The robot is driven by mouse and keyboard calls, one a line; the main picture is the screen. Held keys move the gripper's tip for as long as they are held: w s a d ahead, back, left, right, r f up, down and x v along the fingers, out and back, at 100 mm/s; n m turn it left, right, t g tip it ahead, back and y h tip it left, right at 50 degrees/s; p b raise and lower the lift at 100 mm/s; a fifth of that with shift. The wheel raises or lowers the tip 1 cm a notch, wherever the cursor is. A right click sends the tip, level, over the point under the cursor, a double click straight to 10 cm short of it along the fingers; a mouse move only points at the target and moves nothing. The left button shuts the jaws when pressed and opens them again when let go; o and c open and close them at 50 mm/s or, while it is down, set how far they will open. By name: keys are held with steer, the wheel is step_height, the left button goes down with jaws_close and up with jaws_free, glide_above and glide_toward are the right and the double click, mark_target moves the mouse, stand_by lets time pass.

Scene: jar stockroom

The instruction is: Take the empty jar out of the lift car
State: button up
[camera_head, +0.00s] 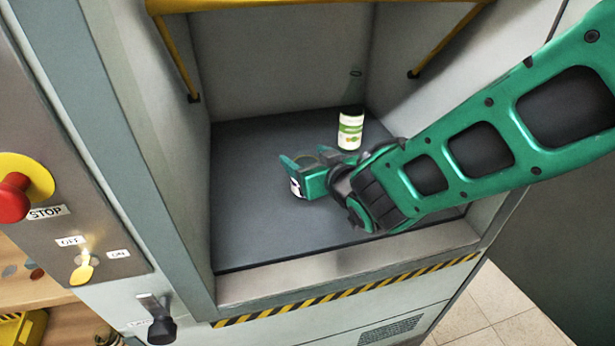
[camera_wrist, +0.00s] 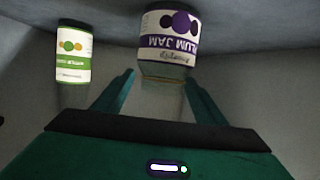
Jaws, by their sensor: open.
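A jar with a white and purple plum jam label (camera_wrist: 168,35) stands straight ahead of my gripper in the wrist view, its picture upside down. My gripper (camera_wrist: 160,82) is open, with one finger on each side of the line to this jar; I cannot tell whether they touch it. In the head view my gripper (camera_head: 292,175) is low inside the lift car (camera_head: 245,235), and a small white patch shows at its tips. A second jar with a white and green label (camera_head: 350,131) stands behind my gripper; it also shows in the wrist view (camera_wrist: 73,58). Contents are unclear in both.
The lift car has side walls and a yellow bar frame (camera_head: 310,4) at the top. A striped front sill (camera_head: 345,300) edges the opening. A red stop button (camera_head: 14,198) and a yellow switch (camera_head: 82,273) are on the left panel. The car floor's left part is clear.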

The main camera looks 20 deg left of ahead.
mark_target(303, 155)
steer(key=shift+x, duration=1.7)
steer(key=c, duration=1.2)
